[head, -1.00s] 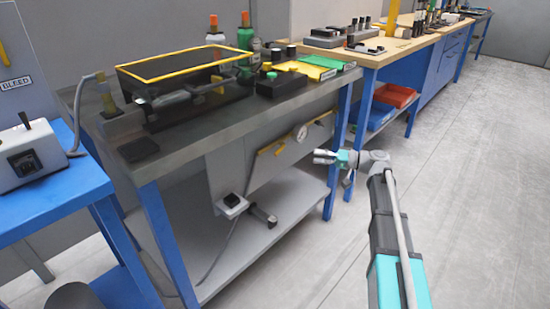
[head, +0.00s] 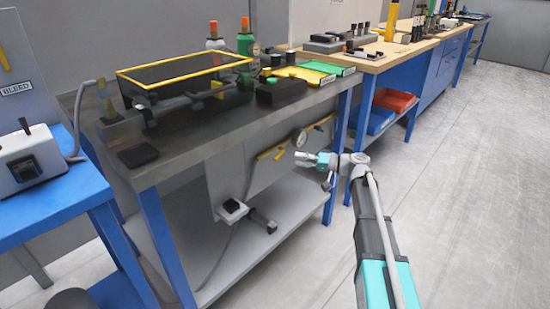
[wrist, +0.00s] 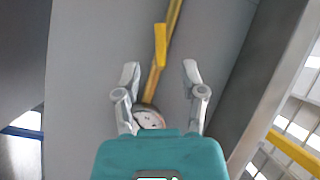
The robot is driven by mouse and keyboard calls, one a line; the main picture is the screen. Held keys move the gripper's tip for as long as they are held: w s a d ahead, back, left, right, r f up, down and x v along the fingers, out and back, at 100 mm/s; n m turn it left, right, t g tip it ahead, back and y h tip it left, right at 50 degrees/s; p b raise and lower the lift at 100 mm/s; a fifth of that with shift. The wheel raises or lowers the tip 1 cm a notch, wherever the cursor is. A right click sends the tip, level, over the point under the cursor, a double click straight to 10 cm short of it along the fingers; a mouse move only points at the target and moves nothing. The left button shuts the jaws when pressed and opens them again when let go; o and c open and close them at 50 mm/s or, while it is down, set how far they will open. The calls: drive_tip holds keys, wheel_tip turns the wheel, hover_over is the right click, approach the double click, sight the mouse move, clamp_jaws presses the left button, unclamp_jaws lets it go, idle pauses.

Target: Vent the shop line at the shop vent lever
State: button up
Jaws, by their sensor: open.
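A grey panel (head: 238,182) under the dark-topped workbench carries a yellow pipe, a round gauge (head: 299,138) and a yellow lever (head: 270,153). No label is readable there, so I cannot tell if this is the shop vent lever. My gripper (head: 298,160) is in front of this panel, to the right of the lever in the head view. In the wrist view my gripper (wrist: 161,70) is open and empty. A yellow lever (wrist: 160,45) shows just past and between the fingertips. The gauge (wrist: 150,117) is partly hidden by the gripper body.
The workbench top (head: 195,140) overhangs the panel, with a grey lower shelf (head: 290,205) below. A small box with a cable (head: 231,210) hangs at the panel's lower edge. A panel marked BLEED (head: 17,89) stands far left. The floor (head: 450,190) at right is clear.

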sight(277, 157)
drive_tip(key=shift+w+a, duration=0.2)
drive_tip(key=shift+a, duration=1.1)
drive_tip(key=shift+w+a, duration=0.15)
drive_tip(key=shift+a, duration=1.15)
drive_tip(key=shift+w+a, duration=0.2)
drive_tip(key=shift+a, duration=1.1)
clamp_jaws()
drive_tip(key=shift+a, duration=0.3)
drive_tip(key=shift+d, duration=0.25)
